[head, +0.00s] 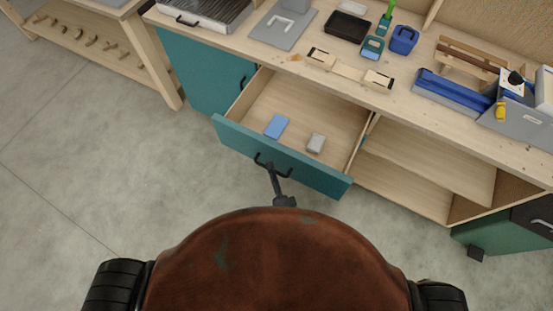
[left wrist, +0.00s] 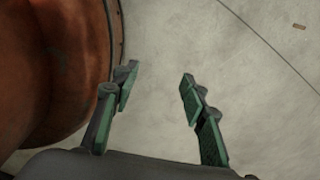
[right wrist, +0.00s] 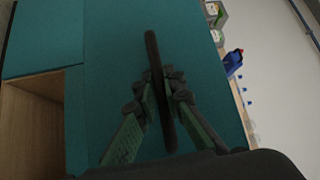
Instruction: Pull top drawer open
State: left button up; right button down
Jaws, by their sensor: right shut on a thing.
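The top drawer (head: 318,172) has a teal front and a pale wooden inside, and it stands pulled out from the workbench. A blue block (head: 276,126) and a grey block (head: 316,143) lie in it. Its dark bar handle (head: 286,172) is on the front. My right gripper (head: 272,170) is at the handle. In the right wrist view my right gripper (right wrist: 160,95) has its green-padded fingers closed on either side of the handle (right wrist: 158,75). My left gripper (left wrist: 158,82) is open and empty above the grey floor in the left wrist view.
The workbench top (head: 225,45) carries a black tray (head: 347,27), a blue container (head: 403,40) and a blue tool (head: 455,88). A teal cabinet door (head: 205,75) is left of the drawer. Open shelves (head: 425,165) are to the right. Concrete floor (head: 110,160) is clear at left.

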jog(key=shift+s+a, duration=0.25)
jog(key=shift+s, duration=0.25)
jog(key=c, duration=2)
grip_release()
pick_arm(q)
jog(key=shift+w, duration=0.5)
pick_arm(e)
jog(key=v, duration=0.7)
jog(key=shift+s+d, duration=0.1)
jog(key=shift+s, duration=0.15)
